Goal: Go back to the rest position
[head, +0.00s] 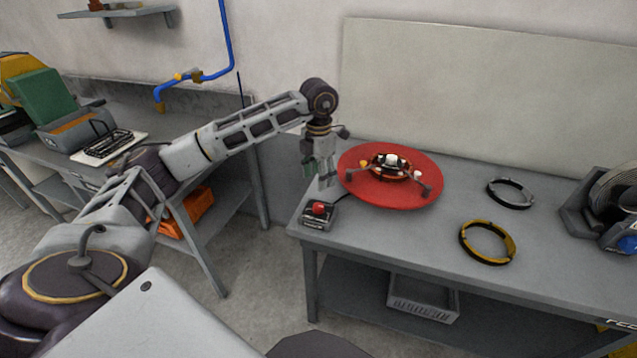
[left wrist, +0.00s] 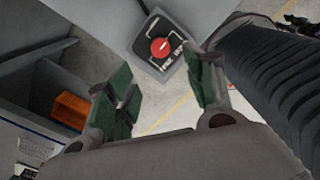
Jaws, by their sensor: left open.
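My left arm reaches in from the left in the head view, and its gripper (head: 322,178) hangs pointing down at the left end of the right-hand table. In the left wrist view the green-padded fingers (left wrist: 160,92) are spread apart with nothing between them. A control box with a red button (head: 319,209) sits at the table's front left corner, just below the gripper in the head view. The button box also shows beyond the fingers in the left wrist view (left wrist: 160,48). My right gripper is not in either view.
A red round plate (head: 410,200) with a copper coil and clamps lies right of the gripper. A grey ring (head: 511,194) and a yellow ring (head: 487,242) lie farther right. A machine stands at the right edge. Another table (head: 40,155) is left, with an orange crate (head: 190,212) below.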

